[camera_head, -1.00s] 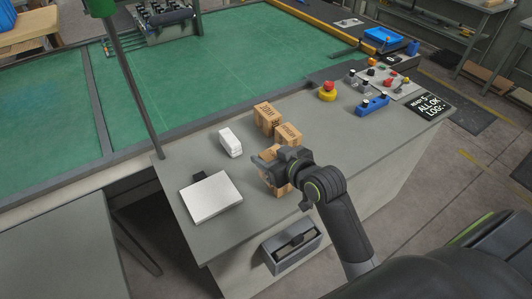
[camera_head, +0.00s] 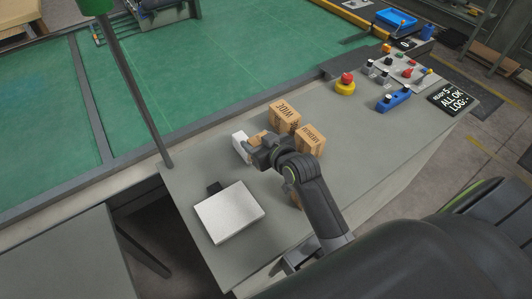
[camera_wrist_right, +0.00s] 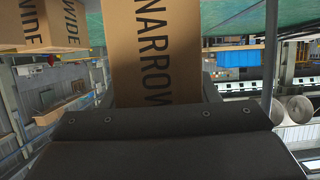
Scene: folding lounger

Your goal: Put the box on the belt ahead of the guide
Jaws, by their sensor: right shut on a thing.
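My right gripper (camera_head: 257,147) is shut on a tan box marked NARROW (camera_wrist_right: 155,50), which fills the middle of the right wrist view. In the head view the held box (camera_head: 257,137) shows partly beyond the jaws, close to a white block. It is over the grey table, short of the green belt (camera_head: 220,75). I cannot tell its height above the table. A yellow-edged rail (camera_head: 343,22) runs along the far side of the belt; I cannot tell whether it is the guide. My left gripper is out of view.
A box marked WIDE (camera_head: 284,117) and another tan box (camera_head: 310,141) stand right of the gripper. A further tan piece (camera_head: 297,199) is mostly behind my arm. The white block (camera_head: 240,145), a silver plate (camera_head: 230,212), a dark post (camera_head: 140,95) and a red-yellow button (camera_head: 345,84) are nearby.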

